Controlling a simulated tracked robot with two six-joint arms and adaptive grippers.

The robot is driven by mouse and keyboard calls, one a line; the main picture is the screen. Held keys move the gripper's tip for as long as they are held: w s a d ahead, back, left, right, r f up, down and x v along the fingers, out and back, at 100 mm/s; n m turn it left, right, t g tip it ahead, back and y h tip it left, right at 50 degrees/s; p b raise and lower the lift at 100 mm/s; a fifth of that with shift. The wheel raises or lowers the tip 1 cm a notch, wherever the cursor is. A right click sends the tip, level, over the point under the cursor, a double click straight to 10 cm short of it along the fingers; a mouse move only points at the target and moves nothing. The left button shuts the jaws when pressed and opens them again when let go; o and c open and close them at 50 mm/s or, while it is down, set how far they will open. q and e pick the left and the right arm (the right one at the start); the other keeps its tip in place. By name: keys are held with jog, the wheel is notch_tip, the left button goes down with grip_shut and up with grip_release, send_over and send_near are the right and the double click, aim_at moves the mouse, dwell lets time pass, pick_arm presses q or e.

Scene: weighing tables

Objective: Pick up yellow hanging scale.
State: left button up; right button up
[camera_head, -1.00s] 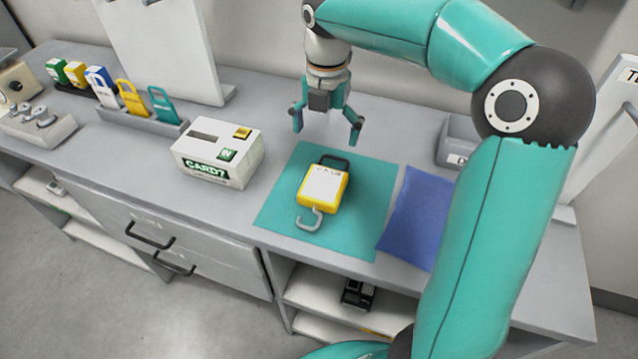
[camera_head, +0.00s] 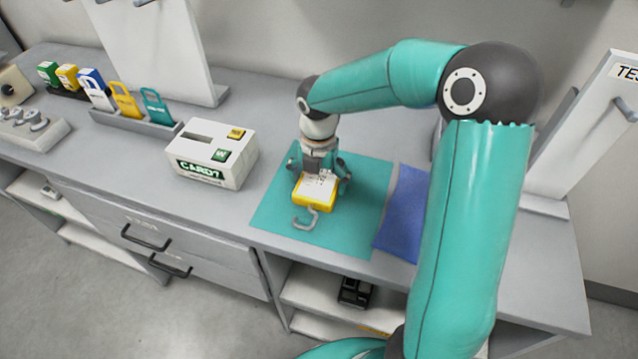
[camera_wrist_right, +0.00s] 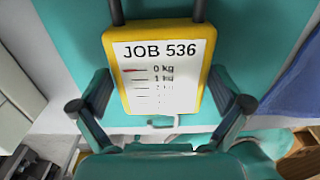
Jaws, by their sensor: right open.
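The yellow hanging scale (camera_head: 314,192) lies on the teal mat (camera_head: 268,222), with its grey hook toward the table's front edge. Its white face reads "JOB 536" in the right wrist view (camera_wrist_right: 163,75). My right gripper (camera_head: 321,178) is down over the scale, and its upper end and handle are hidden in the head view. In the right wrist view my open fingers (camera_wrist_right: 158,112) stand one on each side of the scale, with a gap visible at both sides. My left gripper is in neither view.
A white card box (camera_head: 213,153) stands left of the mat. A blue mat (camera_head: 401,215) lies to the right. Several coloured tags stand in a grey rack (camera_head: 135,122) at the back left. A white panel with a hook (camera_head: 585,130) stands at the right.

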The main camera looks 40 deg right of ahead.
aim_at(318, 181)
jog(key=shift+f, duration=0.25)
jog(key=shift+w, duration=0.1)
jog(key=c, duration=1.1)
jog(key=shift+o, duration=0.2)
jog(key=shift+r, duration=0.1)
notch_tip(318, 181, up, 20)
jog(key=shift+p, duration=0.3)
